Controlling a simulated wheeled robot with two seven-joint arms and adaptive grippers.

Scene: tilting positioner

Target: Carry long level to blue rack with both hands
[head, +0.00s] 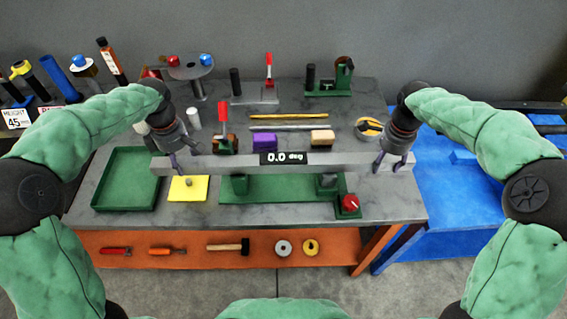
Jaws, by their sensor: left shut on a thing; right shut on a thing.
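The long level (340,163) is a long grey bar with a black display reading 0.0 deg in its middle. It lies level across the picture over the grey table's near half. My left gripper (183,166) is shut on it near its left end. My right gripper (393,162) is shut on it near its right end. A green base (275,190) with two dark blocks shows just under the bar; I cannot tell the gap between them. A blue table (450,210) stands at the right, partly behind my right arm; I cannot make out which part is a rack.
A green tray (126,178) and a yellow pad (188,190) are on the left. A red knob (348,203) is at the front right. Upright tools stand along the back.

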